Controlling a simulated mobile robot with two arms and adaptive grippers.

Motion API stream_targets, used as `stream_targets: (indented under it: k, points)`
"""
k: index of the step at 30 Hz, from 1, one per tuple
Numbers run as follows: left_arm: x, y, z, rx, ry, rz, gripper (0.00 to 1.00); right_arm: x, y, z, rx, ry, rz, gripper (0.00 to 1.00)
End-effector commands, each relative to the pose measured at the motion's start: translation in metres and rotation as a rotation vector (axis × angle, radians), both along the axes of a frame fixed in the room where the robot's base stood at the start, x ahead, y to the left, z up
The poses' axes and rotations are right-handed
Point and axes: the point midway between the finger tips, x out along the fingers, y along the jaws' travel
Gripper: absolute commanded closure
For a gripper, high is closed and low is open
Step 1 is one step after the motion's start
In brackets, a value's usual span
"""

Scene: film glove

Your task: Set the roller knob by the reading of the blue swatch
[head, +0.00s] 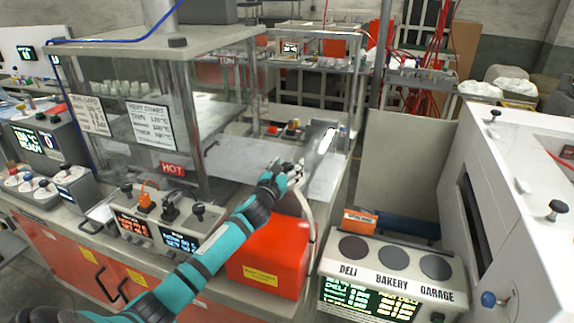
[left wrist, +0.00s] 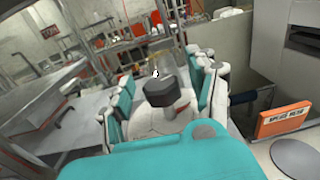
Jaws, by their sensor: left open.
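My left gripper (head: 284,170) is open and empty, held above the bench behind the red box. Its spread teal and white fingers also show in the left wrist view (left wrist: 162,92). A control unit with dark knobs stands at the bench front; one knob (head: 126,188) is at its left and another (head: 198,211) at its right, both apart from my gripper. I cannot tell which is the roller knob. The unit has a red-lit display (head: 133,226) and a blue-lit display (head: 180,241), both too small to read. I cannot pick out the blue swatch. My right gripper is not in view.
A red box (head: 268,258) stands under my left forearm. A glass-sided hood (head: 150,95) with a heat chart (head: 151,124) and a HOT label (head: 172,169) rises at left. A labelled DELI, BAKERY, GARAGE unit (head: 393,279) and a white machine (head: 525,200) stand at right.

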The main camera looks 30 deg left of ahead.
Motion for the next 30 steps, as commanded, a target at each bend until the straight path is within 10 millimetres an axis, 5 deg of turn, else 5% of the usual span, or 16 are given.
stream_targets:
  k: [7,21,30]
  points:
    - [0.0004,-0.0001,-0.0007,0.0,0.001,0.0,0.41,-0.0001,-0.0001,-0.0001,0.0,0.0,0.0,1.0]
    - [0.0002,0.0,-0.0006,-0.001,0.001,0.0,1.0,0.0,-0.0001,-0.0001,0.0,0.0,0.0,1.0]
    - [0.0004,-0.0006,-0.002,-0.002,0.0,0.105,1.0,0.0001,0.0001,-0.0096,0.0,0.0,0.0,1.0]
